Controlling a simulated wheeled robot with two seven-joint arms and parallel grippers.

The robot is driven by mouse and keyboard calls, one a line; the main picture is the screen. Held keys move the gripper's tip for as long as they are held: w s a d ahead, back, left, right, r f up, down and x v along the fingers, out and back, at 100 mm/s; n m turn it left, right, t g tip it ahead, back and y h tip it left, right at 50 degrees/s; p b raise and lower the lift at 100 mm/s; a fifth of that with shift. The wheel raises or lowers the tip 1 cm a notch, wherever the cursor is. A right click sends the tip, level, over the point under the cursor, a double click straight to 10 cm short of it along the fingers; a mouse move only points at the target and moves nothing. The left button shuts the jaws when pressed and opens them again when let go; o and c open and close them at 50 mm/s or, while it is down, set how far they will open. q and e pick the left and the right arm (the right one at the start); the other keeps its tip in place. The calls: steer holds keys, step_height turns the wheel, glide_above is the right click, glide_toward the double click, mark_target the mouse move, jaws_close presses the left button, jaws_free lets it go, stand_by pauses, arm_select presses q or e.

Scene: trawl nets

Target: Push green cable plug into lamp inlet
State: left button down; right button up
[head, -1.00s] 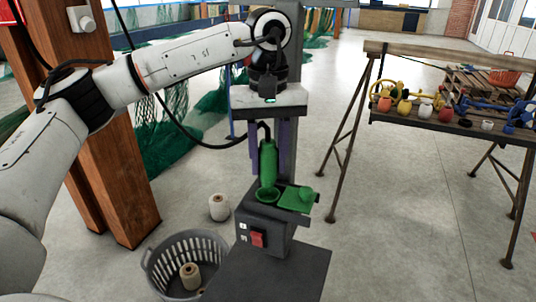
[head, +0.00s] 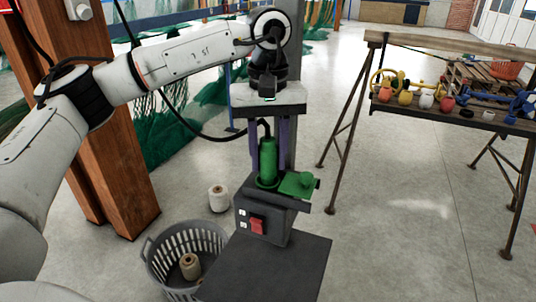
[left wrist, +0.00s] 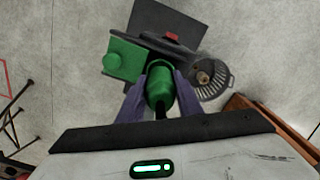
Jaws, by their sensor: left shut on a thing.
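The green cable plug (head: 267,158) stands upright between the purple fingers of my left gripper (head: 268,146), which is shut on it. A dark cable leaves its top. The plug's lower end is at the round green lamp inlet (head: 266,184) on the dark box (head: 262,208) and appears to be inside its rim; how deep is hidden. The green inlet lid (head: 298,184) is open to the right. In the left wrist view, the plug (left wrist: 158,85) sits between both fingers, covering most of the inlet. My right gripper is not in view.
The box has a red switch (head: 258,226) and stands on a dark plate (head: 270,268). A grey basket (head: 186,262) stands at the left, with a twine spool (head: 218,198) behind it. A wooden bench (head: 440,112) with floats is at the right. Floor between is clear.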

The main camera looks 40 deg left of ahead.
arm_select(q)
steer(key=shift+f, duration=0.45)
steer(key=c, duration=1.2)
jaws_free()
step_height(320, 180, up, 10)
steer(key=shift+r, duration=0.25)
steer(key=shift+f, duration=0.1)
